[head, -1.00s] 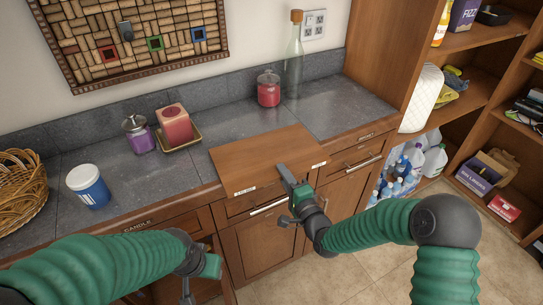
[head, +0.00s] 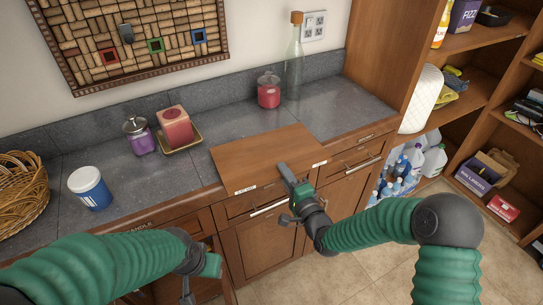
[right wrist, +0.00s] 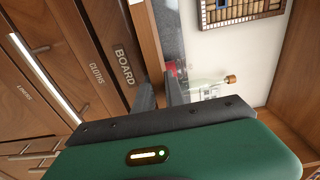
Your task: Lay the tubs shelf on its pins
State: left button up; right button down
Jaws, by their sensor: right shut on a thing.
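A flat brown wooden board (head: 262,155), which may be the tubs shelf, lies on the grey counter with its front edge at the counter's front. Small pale labels sit on that edge, too small to read. My right gripper (head: 285,173) is shut on the board's front edge, right of its middle. In the right wrist view its dark fingers (right wrist: 160,95) reach to a wooden strip beside the counter. My left gripper (head: 197,276) is low in the head view, away from the board; its fingertips are unclear. I see no pins.
A blue-and-white tub (head: 91,188), a purple jar (head: 139,136), a pink candle box (head: 175,127), a red jar (head: 269,90) and a glass bottle (head: 293,58) stand on the counter. A wicker basket (head: 22,190) is at left. Open shelving (head: 480,92) and water bottles (head: 397,186) are at right.

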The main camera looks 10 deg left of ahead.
jog(key=shift+r+p, duration=0.3)
jog(key=shift+r, duration=0.5)
jog(key=p+v, duration=0.1)
jog(key=v, duration=1.1)
jog(key=shift+f, duration=0.2)
